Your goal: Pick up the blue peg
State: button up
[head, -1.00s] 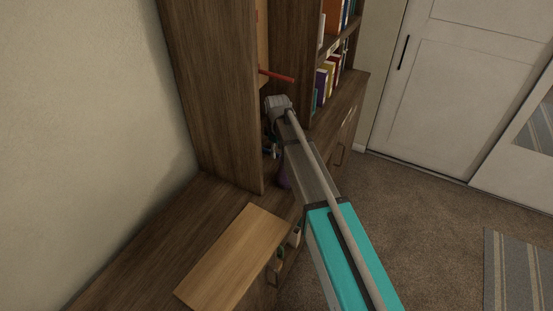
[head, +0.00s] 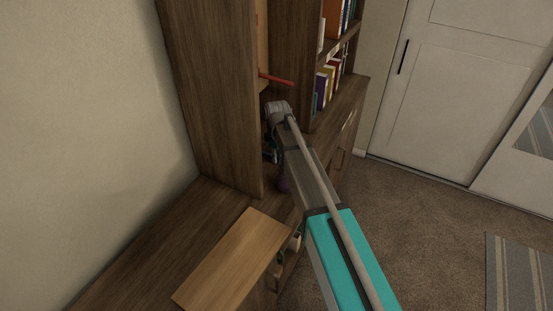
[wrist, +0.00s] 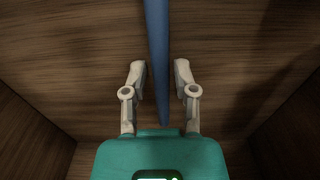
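The blue peg (wrist: 157,45) shows in the wrist view as a long thin rod running from the top edge down between my fingers. Its lower end is near the teal body of my gripper. My gripper (wrist: 160,70) is open, with one grey finger on each side of the peg and a visible gap on both sides. Neither finger appears to touch it. In the head view I cannot make out the blue peg, and my fingers are hidden by the arm and the shelf unit.
A red peg (head: 277,78) sticks out from the dark wooden shelf unit (head: 210,90) above my arm. Books (head: 327,80) stand on shelves to the right. A light wooden board (head: 230,262) lies on the cabinet top. Brown side walls flank my gripper in the wrist view.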

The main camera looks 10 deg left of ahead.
grip_shut()
jog(key=shift+r, duration=0.2)
notch_tip(320, 180, up, 10)
jog(key=p, duration=1)
jog(key=shift+f, duration=0.2)
dwell(0.4)
jog(key=s+d+r+m+p, duration=0.6)
jog(key=s+d+r+p, duration=0.3)
jog(key=s+r+p, duration=0.4)
notch_tip(320, 180, up, 2)
jog(key=shift+d+r+m+y+p, duration=0.1)
jog(key=shift+d+m+y+p, duration=0.2)
jog(key=shift+p, duration=0.8)
jog(key=shift+s+a, duration=0.15)
jog(key=shift+s, duration=0.05)
